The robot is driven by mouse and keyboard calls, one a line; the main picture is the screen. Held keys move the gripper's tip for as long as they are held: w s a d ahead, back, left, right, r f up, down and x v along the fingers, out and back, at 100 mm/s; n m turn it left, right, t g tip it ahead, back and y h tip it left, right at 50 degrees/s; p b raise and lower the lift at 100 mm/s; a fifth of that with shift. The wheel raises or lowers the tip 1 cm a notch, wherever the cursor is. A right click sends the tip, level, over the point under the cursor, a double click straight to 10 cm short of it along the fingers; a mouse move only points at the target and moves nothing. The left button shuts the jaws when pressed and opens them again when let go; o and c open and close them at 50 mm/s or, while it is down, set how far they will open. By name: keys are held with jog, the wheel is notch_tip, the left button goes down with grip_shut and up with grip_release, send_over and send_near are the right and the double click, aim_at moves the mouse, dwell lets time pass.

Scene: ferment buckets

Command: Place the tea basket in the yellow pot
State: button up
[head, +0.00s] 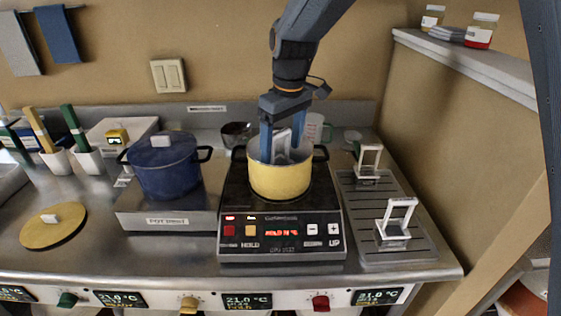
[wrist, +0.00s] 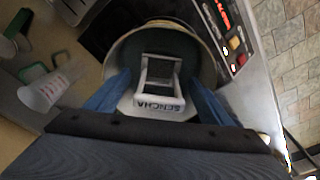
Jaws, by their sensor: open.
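The yellow pot (head: 280,178) stands without a lid on the black scale in the head view. Its rim (wrist: 112,65) shows from above in the wrist view. A white-framed tea basket (wrist: 160,80) marked SENCHA is in the pot's mouth, and its top (head: 283,140) shows between my fingers in the head view. My gripper (head: 283,150) is open and points down over the pot, with one finger on each side of the basket frame. In the wrist view my gripper (wrist: 158,100) straddles the label. The basket's bottom is hidden inside the pot.
A blue lidded pot (head: 165,165) stands on a platform to the left. A yellow lid (head: 53,226) lies at the far left. Two white-framed baskets (head: 396,220) stand on the drip tray (head: 370,250) at right. A measuring cup (head: 315,128) is behind the pot.

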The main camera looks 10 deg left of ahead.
notch_tip(320, 180, up, 7)
jog(key=b, duration=0.1)
jog(key=shift+s+d+b, duration=0.25)
jog(key=shift+d+b, duration=0.1)
